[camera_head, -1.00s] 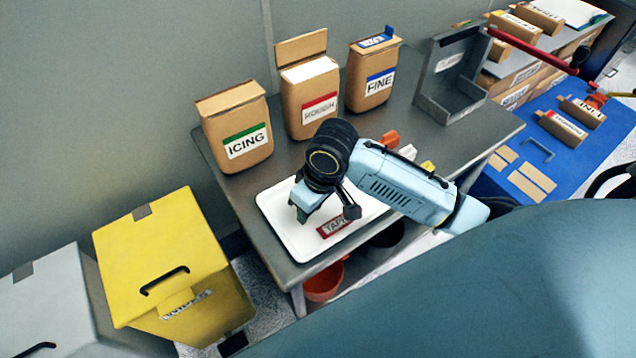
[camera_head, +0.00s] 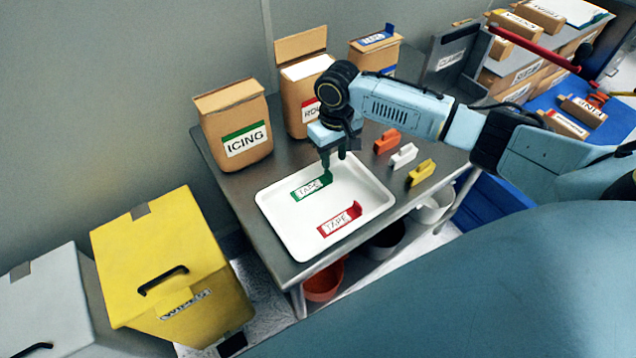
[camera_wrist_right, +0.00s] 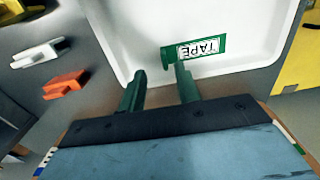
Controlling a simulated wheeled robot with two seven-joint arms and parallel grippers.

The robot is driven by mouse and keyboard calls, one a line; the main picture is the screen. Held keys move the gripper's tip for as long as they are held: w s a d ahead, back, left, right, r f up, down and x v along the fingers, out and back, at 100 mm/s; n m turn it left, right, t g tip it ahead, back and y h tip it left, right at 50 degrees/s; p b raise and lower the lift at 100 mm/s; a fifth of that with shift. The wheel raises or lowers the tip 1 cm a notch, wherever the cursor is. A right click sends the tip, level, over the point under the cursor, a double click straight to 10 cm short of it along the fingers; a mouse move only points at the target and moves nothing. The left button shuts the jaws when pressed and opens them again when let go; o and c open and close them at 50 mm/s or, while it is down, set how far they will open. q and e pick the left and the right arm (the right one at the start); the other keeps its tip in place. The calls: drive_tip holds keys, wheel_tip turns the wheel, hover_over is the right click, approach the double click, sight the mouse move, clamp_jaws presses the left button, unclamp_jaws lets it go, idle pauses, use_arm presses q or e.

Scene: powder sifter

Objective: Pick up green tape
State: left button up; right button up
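The green tape (camera_head: 311,186), a flat green piece with a white TAPE label, lies in the white tray (camera_head: 275,226). A red tape (camera_head: 340,219) lies nearer the tray's front edge. My right gripper (camera_head: 334,160) points down over the back of the tray, close to the green tape's right end. In the right wrist view my right gripper (camera_wrist_right: 160,82) has its two fingers apart with nothing between them. One finger appears right beside the end of the green tape (camera_wrist_right: 200,49) there; I cannot tell whether they touch. My left gripper is not in view.
An ICING bag (camera_head: 240,130) and two more bags stand behind the tray. Orange (camera_head: 387,141), white (camera_head: 403,155) and yellow (camera_head: 421,172) clips lie to its right. A yellow bin (camera_head: 165,260) stands left of the table.

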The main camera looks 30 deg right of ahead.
sight(332, 175)
drive_tip(key=f, duration=0.6)
drive_tip(key=shift+s+a+b, duration=0.25)
drive_tip(key=shift+b, duration=0.15)
drive_tip(key=shift+r, duration=0.1)
clamp_jaws()
